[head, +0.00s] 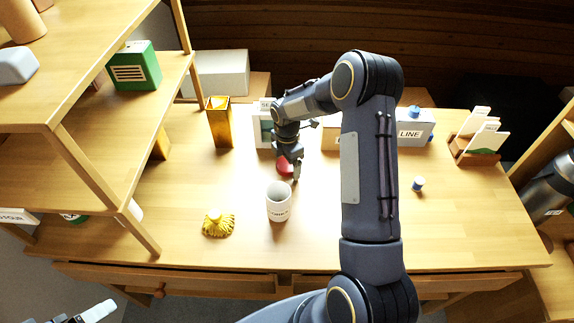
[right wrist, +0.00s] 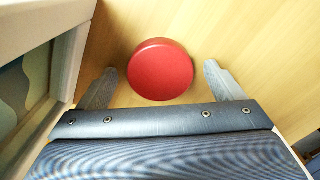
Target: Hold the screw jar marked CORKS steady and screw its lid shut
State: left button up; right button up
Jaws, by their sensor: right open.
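The white screw jar (head: 279,203) stands upright and open on the table in the head view, with dark lettering on its side that is only partly legible. The round red lid (head: 284,168) lies on the table just behind it, partly covered by my right gripper (head: 291,170). In the right wrist view the lid (right wrist: 160,69) sits between the two spread fingers of my right gripper (right wrist: 160,72), with gaps on both sides. My left gripper (head: 88,314) shows only in part at the bottom left corner, away from the jar; its jaws are unclear.
A yellow ribbed object (head: 218,224) lies left of the jar. An amber vase (head: 219,122) and a pale box (head: 264,126) stand behind. A box marked LINE (head: 414,130), a small blue-capped item (head: 418,184) and a card holder (head: 474,148) are right. A wooden shelf (head: 60,160) borders the left.

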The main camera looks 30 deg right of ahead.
aim_at(287, 164)
jog(key=c, duration=1.1)
jog(key=shift+o, duration=0.2)
jog(key=shift+r, duration=0.15)
jog(key=shift+r, duration=0.3)
notch_tip(287, 164, up, 2)
jog(key=shift+r+p, duration=0.1)
jog(key=shift+p, duration=0.8)
jog(key=s+a+r+p, duration=0.4)
jog(key=s+a+r, duration=0.3)
jog(key=s+r, duration=0.3)
jog(key=shift+s+a, duration=0.25)
jog(key=shift+s, duration=0.7)
